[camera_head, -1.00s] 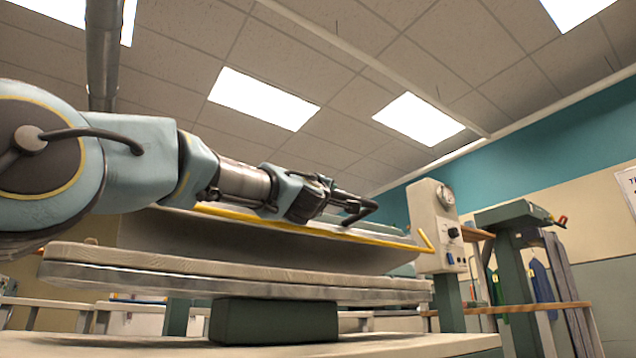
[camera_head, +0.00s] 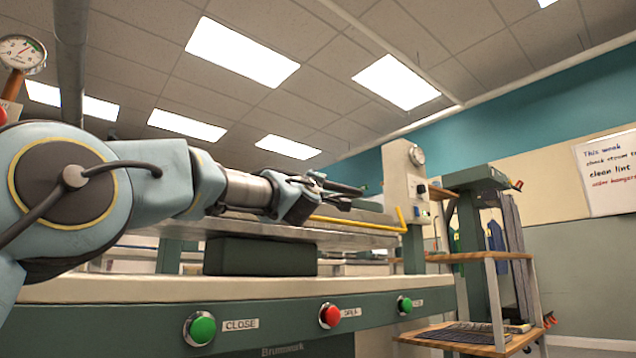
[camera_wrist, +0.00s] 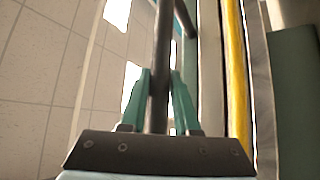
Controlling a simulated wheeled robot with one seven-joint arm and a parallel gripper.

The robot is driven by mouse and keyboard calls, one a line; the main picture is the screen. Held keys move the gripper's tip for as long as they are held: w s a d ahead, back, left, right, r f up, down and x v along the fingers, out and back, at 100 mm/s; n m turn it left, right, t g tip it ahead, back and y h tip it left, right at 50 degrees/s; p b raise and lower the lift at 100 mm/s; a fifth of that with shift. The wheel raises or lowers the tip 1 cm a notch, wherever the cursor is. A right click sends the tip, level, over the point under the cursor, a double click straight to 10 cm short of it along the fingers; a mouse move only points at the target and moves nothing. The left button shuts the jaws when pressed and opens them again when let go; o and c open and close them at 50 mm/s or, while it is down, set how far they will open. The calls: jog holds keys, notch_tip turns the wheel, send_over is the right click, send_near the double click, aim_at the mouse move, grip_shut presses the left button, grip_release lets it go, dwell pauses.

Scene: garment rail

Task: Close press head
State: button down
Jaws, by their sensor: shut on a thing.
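The press head (camera_head: 372,216) lies low over the pale lower board (camera_head: 350,240), with a yellow bar (camera_head: 385,227) along its front edge. The yellow bar also shows in the wrist view (camera_wrist: 237,80). No clear gap shows between head and board, but my arm hides much of the head, so I cannot tell whether they touch. My gripper (camera_head: 338,190) is at the head's front. In the wrist view its teal fingers (camera_wrist: 158,100) are shut on a dark handle bar (camera_wrist: 163,35) running between them.
Below the board is a green console with a green CLOSE button (camera_head: 200,328), a red button (camera_head: 330,315) and another green button (camera_head: 404,305). A control post (camera_head: 405,190) with a gauge stands right of the press. A wooden-shelved rack (camera_head: 480,256) is farther right.

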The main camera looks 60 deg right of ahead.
jog(key=shift+w+d+f, duration=0.2)
jog(key=shift+d+f, duration=0.1)
jog(key=shift+f, duration=0.45)
jog(key=c, duration=0.7)
grip_release()
jog(key=shift+o, duration=0.2)
jog(key=shift+r, duration=0.2)
jog(key=shift+a+r, duration=0.1)
jog(key=shift+r, duration=0.05)
jog(key=shift+s+a, duration=0.1)
jog(key=v, duration=1)
jog(key=shift+a+b, duration=0.3)
jog(key=shift+b, duration=0.1)
